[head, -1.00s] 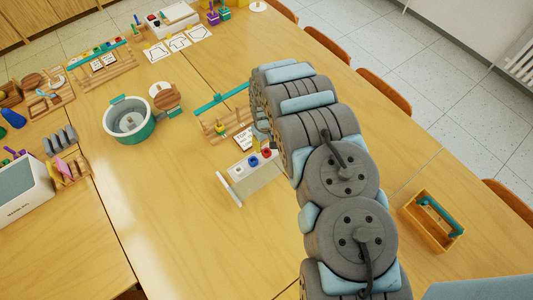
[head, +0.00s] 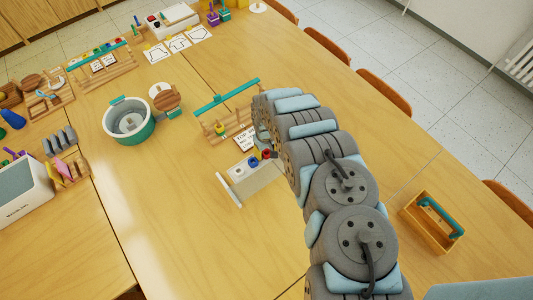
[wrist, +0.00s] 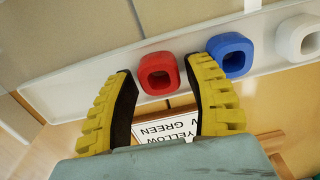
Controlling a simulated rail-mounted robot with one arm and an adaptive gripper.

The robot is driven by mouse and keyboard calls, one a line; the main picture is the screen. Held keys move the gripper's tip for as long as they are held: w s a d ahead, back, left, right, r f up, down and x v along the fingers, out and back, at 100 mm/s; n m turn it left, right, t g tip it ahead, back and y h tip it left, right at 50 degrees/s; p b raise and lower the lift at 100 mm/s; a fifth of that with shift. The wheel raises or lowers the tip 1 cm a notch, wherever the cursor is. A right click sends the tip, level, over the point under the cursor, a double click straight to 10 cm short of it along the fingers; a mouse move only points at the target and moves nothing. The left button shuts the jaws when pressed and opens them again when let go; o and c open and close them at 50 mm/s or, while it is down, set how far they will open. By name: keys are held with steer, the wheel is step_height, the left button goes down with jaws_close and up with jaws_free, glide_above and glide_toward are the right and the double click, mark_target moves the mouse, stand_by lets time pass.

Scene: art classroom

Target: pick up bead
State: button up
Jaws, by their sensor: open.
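A red bead (wrist: 159,73), a square block with rounded corners and a hole, sits on a white strip (wrist: 80,88). In the wrist view it lies between the tips of my open gripper (wrist: 160,66), with a finger on each side. Contact and exact height cannot be told. A blue bead (wrist: 231,55) is just right of the right fingertip, and a white bead (wrist: 299,38) is farther right. In the head view the beads stand in a row on a pale holder (head: 258,184), with the red bead (head: 267,154) nearest my arm. My fingers are mostly hidden there.
A printed card (head: 245,140) and a wooden rack with a teal bar (head: 227,97) stand behind the holder. A teal pot (head: 141,132) is to the left. A wooden caddy (head: 427,236) is at right. The table left of the holder is clear.

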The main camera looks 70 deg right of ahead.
steer(key=shift+a+f, duration=0.1)
steer(key=shift+f, duration=0.1)
steer(key=c, duration=0.6)
steer(key=shift+o, duration=0.2)
steer(key=shift+r, duration=0.1)
